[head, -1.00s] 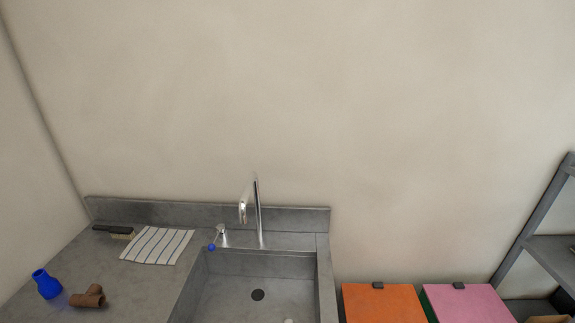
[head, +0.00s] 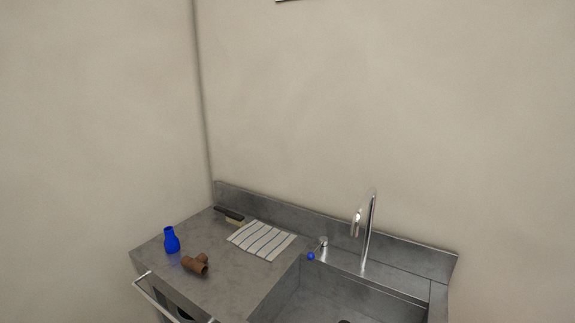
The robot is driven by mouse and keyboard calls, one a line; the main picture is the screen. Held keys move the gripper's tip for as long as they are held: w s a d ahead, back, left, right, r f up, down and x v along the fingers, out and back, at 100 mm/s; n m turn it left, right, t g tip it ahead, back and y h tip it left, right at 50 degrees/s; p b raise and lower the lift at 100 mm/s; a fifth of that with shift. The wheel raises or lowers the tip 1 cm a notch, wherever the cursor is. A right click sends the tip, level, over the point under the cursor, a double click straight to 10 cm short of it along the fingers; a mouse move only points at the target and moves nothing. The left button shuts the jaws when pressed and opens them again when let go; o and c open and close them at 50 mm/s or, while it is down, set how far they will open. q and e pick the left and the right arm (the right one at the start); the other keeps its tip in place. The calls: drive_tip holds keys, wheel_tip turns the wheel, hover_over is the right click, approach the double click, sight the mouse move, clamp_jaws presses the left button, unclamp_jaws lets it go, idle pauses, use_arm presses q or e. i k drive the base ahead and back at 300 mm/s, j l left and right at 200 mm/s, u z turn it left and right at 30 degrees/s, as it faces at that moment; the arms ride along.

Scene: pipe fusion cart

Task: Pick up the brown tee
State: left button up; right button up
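The brown tee (head: 196,264) lies on the grey counter (head: 240,282) to the left of the sink, near the counter's front left part. A blue reducer-like fitting (head: 171,240) stands upright just left of and behind it, apart from it. Neither of my grippers shows in the head view.
A striped cloth (head: 262,240) and a dark-handled brush (head: 230,215) lie farther back on the counter. A sink (head: 322,306) with a tall chrome faucet (head: 368,232) and a blue-tipped tap lever (head: 311,256) is to the right. A metal rail (head: 160,297) runs along the counter's front edge.

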sight(198, 265)
drive_tip(key=i+j, duration=0.1)
drive_tip(key=j, duration=0.3)
drive_tip(key=i+j, duration=0.1)
drive_tip(key=j, duration=0.35)
drive_tip(key=i+j, duration=0.1)
drive_tip(key=j, duration=0.3)
drive_tip(key=i+j, duration=0.15)
drive_tip(key=j, duration=0.3)
drive_tip(key=i+j, duration=0.1)
drive_tip(key=j, duration=0.3)
drive_tip(key=i+j, duration=0.1)
drive_tip(key=j, duration=0.3)
